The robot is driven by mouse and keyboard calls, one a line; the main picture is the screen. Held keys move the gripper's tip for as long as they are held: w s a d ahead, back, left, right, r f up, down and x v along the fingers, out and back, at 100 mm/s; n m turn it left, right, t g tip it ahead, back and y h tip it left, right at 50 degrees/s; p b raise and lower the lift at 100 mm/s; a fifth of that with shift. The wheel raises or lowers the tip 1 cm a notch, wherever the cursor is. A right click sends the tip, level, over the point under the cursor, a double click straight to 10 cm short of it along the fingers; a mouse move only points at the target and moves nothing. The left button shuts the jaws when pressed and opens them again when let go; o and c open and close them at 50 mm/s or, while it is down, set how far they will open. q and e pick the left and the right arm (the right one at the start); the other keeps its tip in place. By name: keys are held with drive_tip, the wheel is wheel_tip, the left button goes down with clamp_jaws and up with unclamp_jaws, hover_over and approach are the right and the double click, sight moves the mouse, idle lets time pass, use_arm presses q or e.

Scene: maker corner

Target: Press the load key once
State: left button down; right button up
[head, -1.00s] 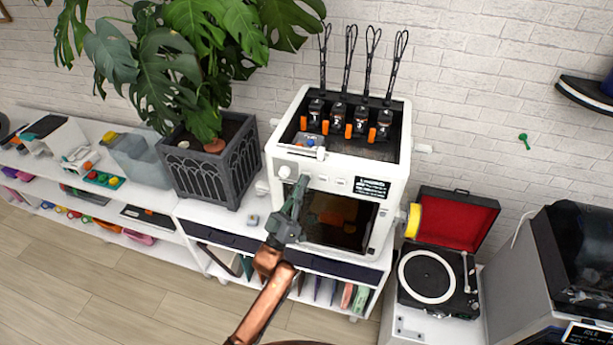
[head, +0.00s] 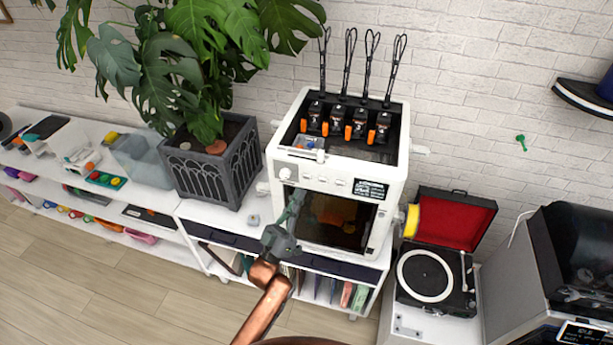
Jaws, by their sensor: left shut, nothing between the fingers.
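The white machine (head: 394,202) stands on a low white shelf unit. Its front panel carries a round white knob (head: 285,174) at the left and a few small pale keys (head: 322,181) in a row to its right. The lettering on the keys is too small to read. My left gripper (head: 296,195) is shut and empty. It points up at the machine's front, below the knob and the keys, over the left edge of the dark window (head: 338,218). I cannot tell whether it touches the machine. My right gripper is not in view.
A potted plant (head: 217,168) in a dark planter stands left of the machine. A record player (head: 427,275) with an open red-lined lid is at the right. A grey machine (head: 570,255) stands farther right. The wooden floor (head: 80,275) in front is clear.

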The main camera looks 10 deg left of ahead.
use_arm(q)
drive_tip(key=shift+s, duration=0.9)
